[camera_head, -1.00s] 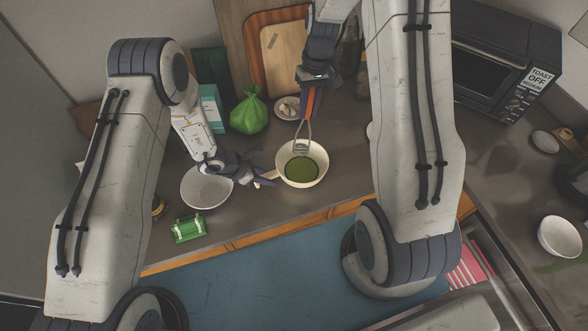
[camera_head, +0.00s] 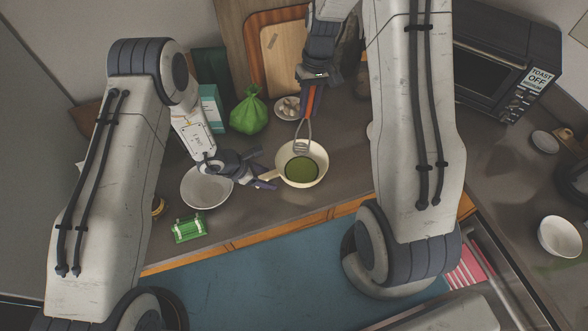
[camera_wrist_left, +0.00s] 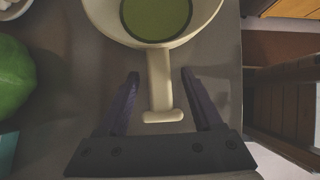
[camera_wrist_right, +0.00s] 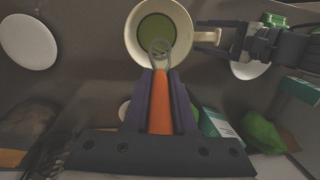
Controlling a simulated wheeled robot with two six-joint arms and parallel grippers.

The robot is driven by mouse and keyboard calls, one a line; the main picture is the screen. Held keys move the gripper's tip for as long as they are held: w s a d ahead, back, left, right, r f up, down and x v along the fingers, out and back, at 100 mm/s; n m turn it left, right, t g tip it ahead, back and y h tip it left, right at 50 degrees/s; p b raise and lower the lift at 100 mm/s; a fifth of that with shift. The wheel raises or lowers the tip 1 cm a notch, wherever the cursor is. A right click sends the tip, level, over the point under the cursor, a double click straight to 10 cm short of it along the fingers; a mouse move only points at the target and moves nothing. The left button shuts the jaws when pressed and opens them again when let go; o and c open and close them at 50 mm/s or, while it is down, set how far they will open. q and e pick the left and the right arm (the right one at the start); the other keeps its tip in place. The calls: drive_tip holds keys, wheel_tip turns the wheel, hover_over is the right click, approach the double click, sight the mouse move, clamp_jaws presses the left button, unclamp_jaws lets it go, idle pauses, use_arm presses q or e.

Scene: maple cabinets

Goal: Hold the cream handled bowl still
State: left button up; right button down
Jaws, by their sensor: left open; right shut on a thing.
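The cream handled bowl (camera_head: 319,178) stands on the counter with green contents inside. Its handle points left toward my left gripper (camera_head: 262,169). In the left wrist view the bowl's handle (camera_wrist_left: 160,85) lies between the two spread fingers of my left gripper (camera_wrist_left: 160,88), with gaps on both sides. My right gripper (camera_head: 314,80) is shut on the orange handle of a masher (camera_wrist_right: 161,105). The masher's wire head reaches down into the bowl, over the green contents; whether it touches them I cannot tell.
A green bag (camera_head: 248,112) and a small plate (camera_head: 287,107) stand behind.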

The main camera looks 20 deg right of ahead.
use_arm(q)
drive_tip(key=v, duration=1.2)
drive_tip(key=shift+s, duration=0.1)
